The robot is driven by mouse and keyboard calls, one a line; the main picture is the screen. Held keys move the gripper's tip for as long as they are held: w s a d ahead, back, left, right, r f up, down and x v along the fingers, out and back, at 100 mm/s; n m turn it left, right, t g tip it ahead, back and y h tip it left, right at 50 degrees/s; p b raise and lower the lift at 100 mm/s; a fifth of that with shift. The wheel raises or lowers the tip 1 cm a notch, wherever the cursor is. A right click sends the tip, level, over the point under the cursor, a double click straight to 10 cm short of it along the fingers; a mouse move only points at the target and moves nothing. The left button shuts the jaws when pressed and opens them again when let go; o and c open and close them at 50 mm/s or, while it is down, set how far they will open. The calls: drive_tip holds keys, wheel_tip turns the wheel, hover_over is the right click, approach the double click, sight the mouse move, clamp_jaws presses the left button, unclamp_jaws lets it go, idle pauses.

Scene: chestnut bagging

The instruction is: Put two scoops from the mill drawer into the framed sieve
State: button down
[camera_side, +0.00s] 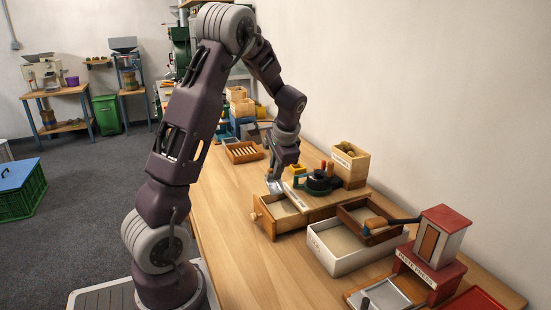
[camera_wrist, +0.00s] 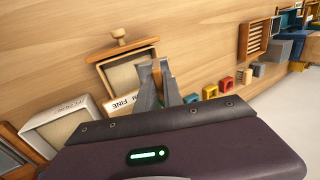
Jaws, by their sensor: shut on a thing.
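The mill drawer (camera_side: 283,222) is a shallow wooden tray with a round knob and pale flour inside; it also shows in the wrist view (camera_wrist: 98,74), beside a "FINE" label. My gripper (camera_side: 277,179) hangs over its back left edge, jaws shut on a small grey metal piece (camera_side: 274,187) that looks like the scoop; its bowl is mostly hidden. In the wrist view the grey fingers (camera_wrist: 160,75) overlap the drawer's right side. The framed sieve looks to be the brown wooden frame (camera_side: 350,220) on the white bin; its mesh is unclear.
The white bin (camera_side: 333,265) stands right of the drawer, with a blue-and-wood handled tool (camera_side: 390,223) above it. A red-and-white press (camera_side: 435,250) stands further right. A dark round mill (camera_side: 320,183) and wooden box (camera_side: 350,165) stand behind.

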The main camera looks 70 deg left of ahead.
sight(276, 192)
drive_tip(key=f, duration=0.5)
drive_tip(key=d+f, duration=0.1)
drive_tip(key=f, duration=0.1)
drive_tip(key=shift+f, duration=0.2)
drive_tip(key=shift+s+a+f+h, duration=0.1)
drive_tip(key=shift+a+f+h, duration=0.3)
drive_tip(key=shift+h, duration=0.6)
drive_tip(key=shift+d+f+h, duration=0.2)
drive_tip(key=shift+f+h, duration=0.05)
drive_tip(key=shift+h, duration=0.25)
drive_tip(key=shift+d+f+h, duration=0.15)
drive_tip(key=shift+d+h, duration=0.35)
drive_tip(key=shift+d, duration=0.5)
drive_tip(key=shift+a+h, duration=0.5)
drive_tip(key=shift+h, duration=0.1)
drive_tip(key=shift+a+r, duration=0.2)
drive_tip(key=shift+r, duration=3.95)
